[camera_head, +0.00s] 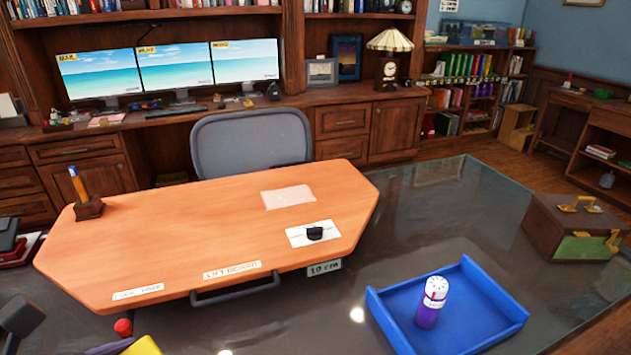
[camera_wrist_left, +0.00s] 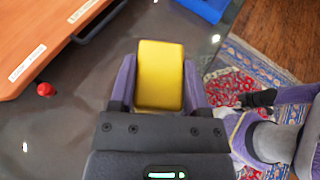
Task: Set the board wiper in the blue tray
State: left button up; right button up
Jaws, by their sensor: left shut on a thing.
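The board wiper, a yellow block (camera_wrist_left: 160,82), is held between the purple fingers of my left gripper (camera_wrist_left: 160,64) in the left wrist view. In the head view only the top of the yellow block (camera_head: 143,347) shows at the bottom edge, left of centre. The blue tray (camera_head: 482,312) lies on the dark glass desk at the lower right of the head view, well to the right of the block. Its corner (camera_wrist_left: 207,8) shows at the top of the left wrist view.
A purple bottle with a white top (camera_head: 430,312) stands in the tray, with bare tray floor around it. A raised wooden lift board (camera_head: 190,235) with a dark handle spans the left. A red knob (camera_head: 123,327) is near the yellow block. A brown case (camera_head: 570,228) sits at right.

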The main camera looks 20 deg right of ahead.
aim_at(463, 306)
jog(key=k+l, duration=0.1)
jog(key=l, duration=0.3)
jog(key=k+l+z, duration=0.1)
jog(key=l, duration=0.3)
jog(key=k+l, duration=0.15)
jog(key=l, duration=0.3)
jog(key=k+l+z, duration=0.1)
jog(key=l, duration=0.3)
jog(key=k+l, duration=0.1)
jog(key=l, duration=0.3)
jog(key=i+l, duration=0.15)
jog(key=l, duration=0.2)
jog(key=i+l+z, duration=0.1)
jog(key=l, duration=0.3)
jog(key=i+l, duration=0.4)
jog(key=i, duration=0.15)
